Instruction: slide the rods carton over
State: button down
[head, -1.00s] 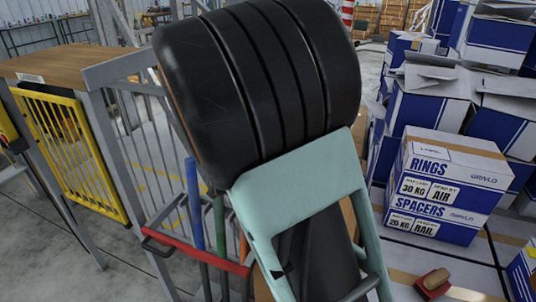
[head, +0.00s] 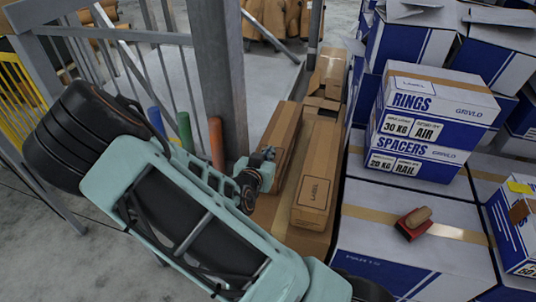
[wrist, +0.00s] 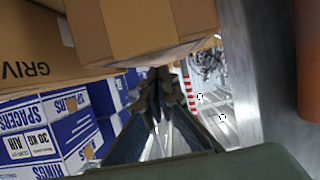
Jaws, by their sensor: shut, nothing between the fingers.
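No carton in view has a readable "rods" label. Another brown carton (wrist: 30,50) there shows part of the word "GRIV".
The rings carton (head: 437,108) is stacked on the spacers carton (head: 418,158). A red tool (head: 413,222) lies on a big taped carton (head: 385,260) in front. A grey post (head: 218,80) and coloured tubes (head: 185,130) stand close beside my arm.

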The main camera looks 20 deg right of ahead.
aim_at(279, 135)
jog(key=w+d, duration=0.1)
jog(key=w, duration=0.1)
jog(key=w+d, duration=0.3)
jog(key=w, duration=0.1)
jog(key=shift+w+d, duration=0.15)
jog(key=shift+w, duration=0.05)
jog(key=shift+w+d+f, duration=0.2)
jog(key=shift+w+f, duration=0.1)
jog(key=shift+f, duration=0.35)
jog(key=shift+s+a+f+b, duration=0.1)
jog(key=shift+f+b, duration=0.1)
jog(key=shift+b, duration=0.35)
